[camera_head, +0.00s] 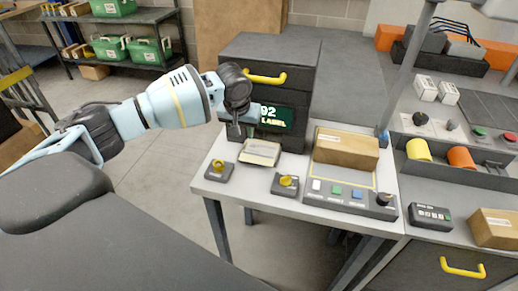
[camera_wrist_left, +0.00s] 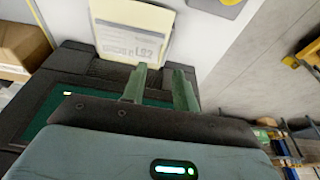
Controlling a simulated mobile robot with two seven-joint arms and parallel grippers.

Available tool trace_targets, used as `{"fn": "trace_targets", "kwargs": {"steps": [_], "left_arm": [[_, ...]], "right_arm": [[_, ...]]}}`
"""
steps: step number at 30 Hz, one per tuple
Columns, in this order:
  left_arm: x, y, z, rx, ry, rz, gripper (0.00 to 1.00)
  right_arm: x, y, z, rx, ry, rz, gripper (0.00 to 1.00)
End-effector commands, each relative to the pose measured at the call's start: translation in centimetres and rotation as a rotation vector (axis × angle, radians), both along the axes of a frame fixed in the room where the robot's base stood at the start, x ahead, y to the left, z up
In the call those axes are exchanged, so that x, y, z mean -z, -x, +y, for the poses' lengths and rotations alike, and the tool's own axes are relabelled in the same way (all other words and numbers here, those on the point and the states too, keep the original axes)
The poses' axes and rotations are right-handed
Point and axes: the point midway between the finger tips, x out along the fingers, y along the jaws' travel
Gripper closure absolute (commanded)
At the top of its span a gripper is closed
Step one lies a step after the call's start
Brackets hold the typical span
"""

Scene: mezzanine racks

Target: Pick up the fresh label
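The fresh label (camera_head: 261,152) is a cream sheet at the foot of the dark label printer (camera_head: 273,78), whose green screen reads "92 LABEL". In the left wrist view the label (camera_wrist_left: 134,30) shows grey print and stands out from the printer's edge, ahead of the fingers. My left gripper (camera_head: 242,132) is just left of the screen, pointing down, close to the label's left end. In the left wrist view its two green fingers (camera_wrist_left: 161,74) are apart, with nothing clearly between them. The left finger overlaps the label's lower edge; contact cannot be told. My right gripper is not in view.
A cardboard box (camera_head: 346,149) lies on the white table right of the label. Two yellow-knobbed switches (camera_head: 220,170) (camera_head: 286,185) and a button panel (camera_head: 349,196) line the front edge. The printer stands close behind the label. Floor left of the table is clear.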

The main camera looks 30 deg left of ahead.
Motion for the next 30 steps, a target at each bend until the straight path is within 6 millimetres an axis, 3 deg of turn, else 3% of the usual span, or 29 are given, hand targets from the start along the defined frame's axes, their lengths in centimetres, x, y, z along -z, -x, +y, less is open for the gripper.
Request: {"fn": "trace_targets", "kwargs": {"steps": [9,19,26,30], "left_arm": [[4.3,-0.9,0.2,-0.001,0.0,0.005,0.71],[4.7,-1.1,0.2,0.0,0.0,0.001,0.71],[4.7,-1.1,0.2,0.0,0.0,0.001,1.0],[4.7,-1.1,0.2,0.0,0.0,0.001,1.0]], "right_arm": [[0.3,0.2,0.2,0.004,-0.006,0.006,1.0],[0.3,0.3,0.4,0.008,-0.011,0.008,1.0],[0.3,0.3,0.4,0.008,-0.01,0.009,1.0],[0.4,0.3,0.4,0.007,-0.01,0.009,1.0]]}}
